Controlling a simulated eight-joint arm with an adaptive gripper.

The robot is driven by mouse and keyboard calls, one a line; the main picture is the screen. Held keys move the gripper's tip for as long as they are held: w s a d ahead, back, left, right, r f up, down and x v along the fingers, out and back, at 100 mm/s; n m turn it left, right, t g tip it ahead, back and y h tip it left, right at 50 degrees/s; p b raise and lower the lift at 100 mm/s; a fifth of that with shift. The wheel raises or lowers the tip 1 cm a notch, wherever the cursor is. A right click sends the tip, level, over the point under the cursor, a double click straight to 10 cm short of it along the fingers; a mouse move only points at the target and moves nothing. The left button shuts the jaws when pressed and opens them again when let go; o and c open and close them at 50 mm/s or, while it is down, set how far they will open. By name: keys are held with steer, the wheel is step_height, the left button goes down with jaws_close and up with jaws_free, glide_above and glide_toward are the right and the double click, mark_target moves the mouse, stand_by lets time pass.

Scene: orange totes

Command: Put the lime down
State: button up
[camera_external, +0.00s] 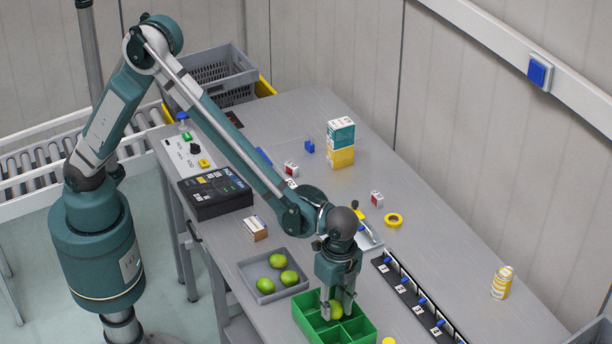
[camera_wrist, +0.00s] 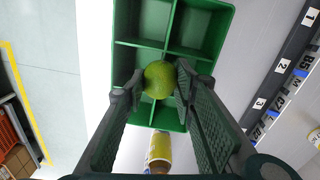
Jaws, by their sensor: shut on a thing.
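My gripper (camera_external: 337,313) is shut on a lime (camera_external: 336,306), at the green divided box (camera_external: 359,326) near the table's front edge. In the wrist view the lime (camera_wrist: 158,79) sits between the two fingertips (camera_wrist: 157,88), above the dividers of the green box (camera_wrist: 205,25). I cannot tell whether the lime touches the box. The compartments that show look empty. Three more limes (camera_external: 278,261) lie in a grey tray (camera_external: 257,268) to the left of the box.
A black rail with numbered labels (camera_external: 412,296) runs to the right of the box. A yellow-and-white bottle (camera_wrist: 158,151) stands close by the box in the wrist view. The right side of the table has free room.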

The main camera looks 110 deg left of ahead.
mark_target(336, 304)
steer(key=shift+f, duration=0.1)
steer(key=o, duration=0.9)
step_height(336, 304, up, 12)
steer(key=shift+w+a+r, duration=0.1)
steer(key=shift+a+r, duration=0.05)
stand_by(0.3)
stand_by(0.6)
